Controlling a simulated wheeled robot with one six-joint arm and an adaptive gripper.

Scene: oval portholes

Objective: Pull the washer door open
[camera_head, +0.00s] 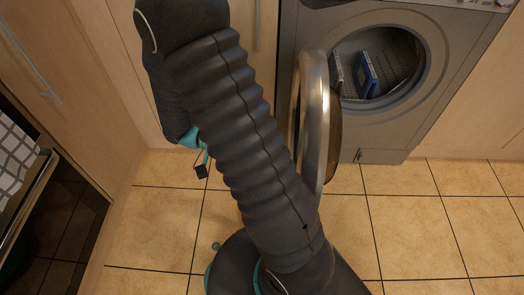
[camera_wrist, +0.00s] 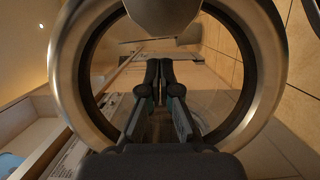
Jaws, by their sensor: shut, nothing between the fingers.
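The grey washer (camera_head: 372,125) stands at the upper right of the head view. Its round, metal-rimmed door (camera_head: 315,120) stands swung out to the left, seen nearly edge-on, and the drum opening (camera_head: 385,65) is exposed. In the wrist view the door's rim (camera_wrist: 268,60) rings most of the picture. My gripper (camera_wrist: 166,66) shows inside that ring with its dark fingers together and empty. I cannot tell whether it touches the door. In the head view my arm covers the middle and part of the door's edge, and the fingers cannot be made out.
A blue boxed item (camera_head: 368,76) lies inside the drum. Wooden cabinet fronts (camera_head: 75,75) stand on the left, with a dark oven (camera_head: 50,225) and a checked cloth (camera_head: 15,150) at the far left. Tiled floor (camera_head: 420,230) is clear in front of the washer.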

